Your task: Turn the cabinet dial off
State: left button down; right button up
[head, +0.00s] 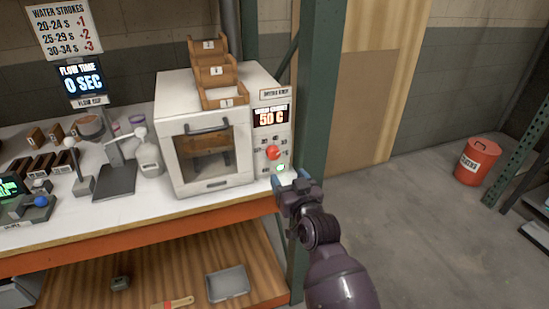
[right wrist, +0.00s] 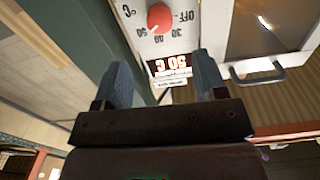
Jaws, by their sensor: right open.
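The drying cabinet (head: 215,140) is a white box on the bench with a glass door. Its right-hand panel carries a red dial (head: 273,152) below a display reading 50 C. In the right wrist view the red dial (right wrist: 160,17) appears upside down, ringed by OFF and temperature marks; its white mark seems to face the 50 side. My right gripper (head: 291,178) is just below and in front of the dial, apart from it. Its two fingers (right wrist: 163,72) are open with nothing between them. My left gripper is not in view.
A green post (head: 318,100) stands close to the cabinet's right side. Stacked wooden trays (head: 216,72) sit on top of the cabinet. The door handle (head: 207,129) sticks out left of the panel. A bottle (head: 148,156) stands at left. The floor at right is open around a red bucket (head: 478,162).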

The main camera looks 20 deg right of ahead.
aim_at(275, 156)
jog(key=shift+n, duration=0.3)
jog(key=w, duration=1)
jog(key=shift+w+a+b, duration=0.15)
jog(key=shift+w+b, duration=0.2)
jog(key=c, duration=0.9)
